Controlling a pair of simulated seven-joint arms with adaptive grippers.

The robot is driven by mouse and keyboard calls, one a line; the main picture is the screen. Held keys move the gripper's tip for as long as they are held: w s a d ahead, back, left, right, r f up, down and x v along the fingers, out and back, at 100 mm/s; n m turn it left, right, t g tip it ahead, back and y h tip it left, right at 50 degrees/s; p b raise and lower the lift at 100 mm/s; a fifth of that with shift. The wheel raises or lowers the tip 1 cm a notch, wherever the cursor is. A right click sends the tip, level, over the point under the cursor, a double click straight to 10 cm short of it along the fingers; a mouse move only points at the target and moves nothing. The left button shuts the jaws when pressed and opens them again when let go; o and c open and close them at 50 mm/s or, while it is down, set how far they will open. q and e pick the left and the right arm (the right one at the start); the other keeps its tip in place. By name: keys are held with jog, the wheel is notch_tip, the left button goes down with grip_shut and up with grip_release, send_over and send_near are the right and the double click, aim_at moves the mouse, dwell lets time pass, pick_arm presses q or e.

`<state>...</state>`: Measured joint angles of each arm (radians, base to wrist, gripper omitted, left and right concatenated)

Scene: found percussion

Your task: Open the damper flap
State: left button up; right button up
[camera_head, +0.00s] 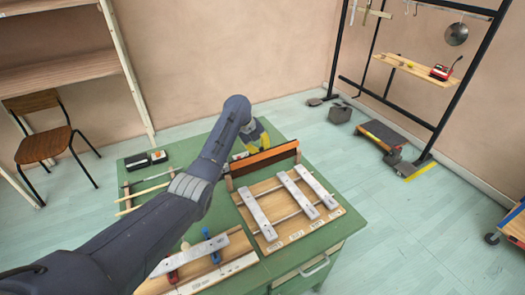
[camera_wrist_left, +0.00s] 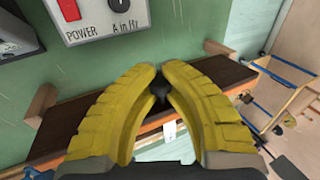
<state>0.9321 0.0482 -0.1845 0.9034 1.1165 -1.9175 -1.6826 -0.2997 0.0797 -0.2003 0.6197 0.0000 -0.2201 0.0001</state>
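The damper flap (camera_head: 265,158) is a long orange-brown board between two wooden end posts, behind the plank with the metal bars. It crosses the left wrist view as a dark brown bar (camera_wrist_left: 90,112). My left gripper (camera_head: 258,141) is at the flap's far side in the head view. In the left wrist view its yellow fingers (camera_wrist_left: 160,75) are drawn close together over the middle of the flap, with a small dark knob (camera_wrist_left: 160,87) between them. The fingers appear shut on this knob and partly hide it. My right gripper is out of view.
Metal bars (camera_head: 306,192) lie on a wooden board in front of the flap. Another bar board (camera_head: 215,265) is at the near left. A control box with a power switch (camera_wrist_left: 95,15) is close beside the fingers. Beaters (camera_head: 145,190) lie left on the green table (camera_head: 330,238).

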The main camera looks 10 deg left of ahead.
pick_arm(q)
jog(key=o, duration=0.8)
jog(key=shift+c, duration=0.2)
jog(key=shift+r, duration=0.1)
jog(key=v, duration=1.2)
